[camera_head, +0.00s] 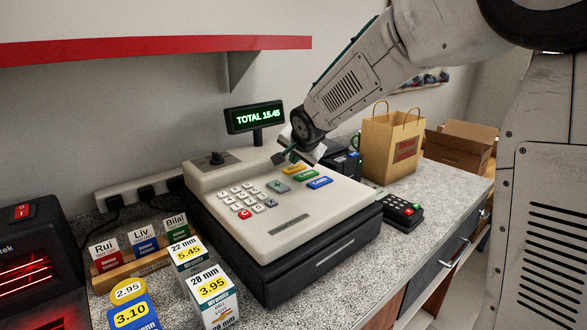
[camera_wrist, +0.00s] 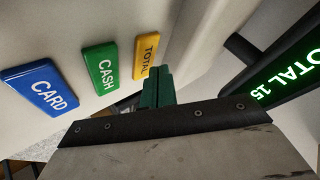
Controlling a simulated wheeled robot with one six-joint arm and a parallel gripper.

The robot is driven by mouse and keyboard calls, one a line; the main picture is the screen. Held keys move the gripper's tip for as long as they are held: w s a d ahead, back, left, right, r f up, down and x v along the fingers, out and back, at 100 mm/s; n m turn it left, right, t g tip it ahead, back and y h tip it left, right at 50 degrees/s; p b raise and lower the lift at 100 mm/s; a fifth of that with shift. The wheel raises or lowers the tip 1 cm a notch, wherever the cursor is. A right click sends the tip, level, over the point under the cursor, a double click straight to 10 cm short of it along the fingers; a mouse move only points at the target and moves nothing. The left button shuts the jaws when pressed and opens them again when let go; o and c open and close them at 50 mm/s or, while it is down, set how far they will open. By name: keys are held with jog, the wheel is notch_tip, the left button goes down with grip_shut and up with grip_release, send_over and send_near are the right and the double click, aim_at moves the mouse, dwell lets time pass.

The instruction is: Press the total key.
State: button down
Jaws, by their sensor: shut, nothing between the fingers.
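The cash register (camera_head: 290,215) stands on the counter. Its yellow total key (camera_head: 292,169) is at the top of a column with the green cash key (camera_head: 306,176) and the blue card key (camera_head: 319,183). In the wrist view the total key (camera_wrist: 146,57) is labelled TOTAL.
A card terminal (camera_head: 403,211) and a paper bag (camera_head: 391,147) stand right of the register. Small priced boxes (camera_head: 213,297) and a rack of name cards (camera_head: 140,260) are at front left. A red shelf (camera_head: 150,48) hangs above.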

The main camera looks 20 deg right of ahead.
aim_at(295, 170)
jog(key=shift+r, duration=0.1)
jog(key=shift+r, duration=2.9)
jog(key=s+f, duration=0.1)
jog(key=s+f+n+g, duration=0.1)
jog(key=s+f+n, duration=0.1)
jog(key=shift+d+f+g, duration=0.2)
jog(key=shift+d+g, duration=0.1)
jog(key=shift+g, duration=0.1)
jog(key=shift+n+g, duration=0.7)
jog(key=shift+n, duration=0.1)
jog(key=s, duration=0.1)
jog(key=s+f, duration=0.1)
jog(key=s, duration=0.2)
jog(key=shift+s+d+f, duration=0.15)
jog(key=shift+d+f, duration=0.1)
jog(key=shift+f, duration=0.15)
jog(key=s+d+f+n+g, duration=0.1)
jog(key=s+n+g, duration=0.3)
jog(key=s, duration=3.2)
jog(key=shift+s+d+n+g, duration=0.35)
jog(key=shift+d+n, duration=0.3)
jog(key=shift+n, duration=0.25)
